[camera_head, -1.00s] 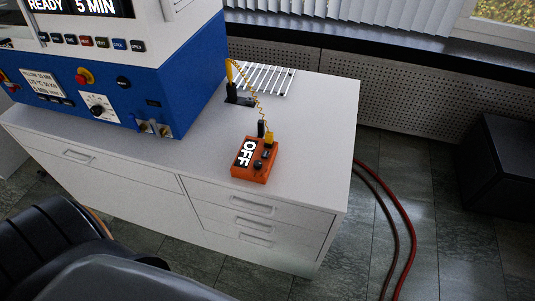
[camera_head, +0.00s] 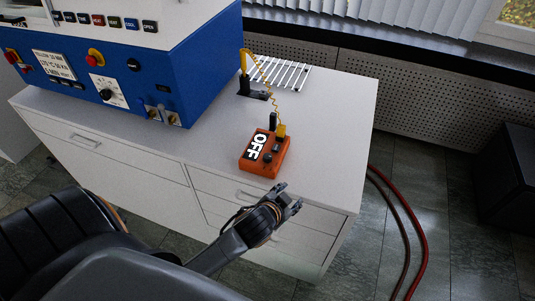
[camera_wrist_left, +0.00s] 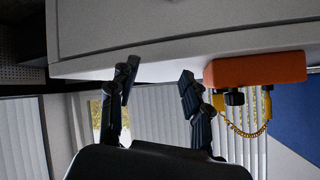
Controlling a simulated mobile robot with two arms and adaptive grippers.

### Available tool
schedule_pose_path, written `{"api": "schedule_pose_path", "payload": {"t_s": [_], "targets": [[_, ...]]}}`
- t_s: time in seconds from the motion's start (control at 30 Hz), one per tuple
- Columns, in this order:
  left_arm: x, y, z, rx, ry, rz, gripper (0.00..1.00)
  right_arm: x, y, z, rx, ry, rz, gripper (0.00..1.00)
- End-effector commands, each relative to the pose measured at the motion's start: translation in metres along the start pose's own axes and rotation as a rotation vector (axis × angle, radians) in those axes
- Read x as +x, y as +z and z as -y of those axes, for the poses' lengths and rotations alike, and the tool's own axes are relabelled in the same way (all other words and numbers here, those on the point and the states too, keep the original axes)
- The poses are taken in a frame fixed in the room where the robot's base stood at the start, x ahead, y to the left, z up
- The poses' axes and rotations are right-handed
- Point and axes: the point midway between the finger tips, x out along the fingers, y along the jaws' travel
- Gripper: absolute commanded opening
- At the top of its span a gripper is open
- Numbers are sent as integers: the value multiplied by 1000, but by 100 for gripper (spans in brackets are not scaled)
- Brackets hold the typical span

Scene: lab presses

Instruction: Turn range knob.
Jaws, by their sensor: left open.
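An orange handheld meter (camera_head: 278,165) with a display reading OFF lies on the white counter near its front edge. A small black knob (camera_head: 266,158) sits on its face. A black plug and a yellow plug (camera_head: 281,131) stand at its far end. My left gripper (camera_head: 291,197) is open and empty, in front of the counter's front edge and just to the near right of the meter, apart from it. In the left wrist view, which is upside down, the spread fingers (camera_wrist_left: 158,78) are left of the meter (camera_wrist_left: 256,69); a dark knob (camera_wrist_left: 234,98) shows on it. My right gripper is out of view.
A blue and white press (camera_head: 150,75) with its own dial stands behind left on the counter (camera_head: 200,135). A coiled yellow lead (camera_head: 268,80) runs from the meter to a probe in a black holder near a metal grille. The counter right of the meter is clear.

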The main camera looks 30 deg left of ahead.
Motion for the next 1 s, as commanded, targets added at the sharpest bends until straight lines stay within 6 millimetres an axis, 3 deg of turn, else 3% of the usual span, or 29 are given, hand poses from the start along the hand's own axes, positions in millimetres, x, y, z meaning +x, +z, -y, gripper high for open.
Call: {"api": "schedule_pose_path", "payload": {"t_s": [0.03, 0.13, 0.27, 0.3, 0.4, 0.5, 0.63, 0.77, 0.87, 1.0], "targets": [[5, -29, 8, 34, -24, -95, 48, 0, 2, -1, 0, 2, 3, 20], [8, -92, 19, 114, -62, -306, 48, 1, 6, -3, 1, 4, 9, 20], [-10, -190, 20, 285, -87, -657, 48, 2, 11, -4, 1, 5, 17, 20], [-21, -219, 15, 357, -83, -775, 48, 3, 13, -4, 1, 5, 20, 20], [-52, -275, -8, 559, -39, -1046, 48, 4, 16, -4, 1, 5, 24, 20], [-81, -302, -38, 798, 47, -1264, 48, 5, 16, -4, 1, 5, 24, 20], [-100, -299, -73, 1158, 220, -1439, 48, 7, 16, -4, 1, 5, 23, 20], [-93, -264, -82, 1548, 448, -1450, 48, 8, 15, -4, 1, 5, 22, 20], [-74, -228, -60, 1839, 646, -1325, 48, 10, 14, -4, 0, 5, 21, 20], [-47, -182, 10, 2155, 910, -973, 48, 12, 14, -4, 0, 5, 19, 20]]}}
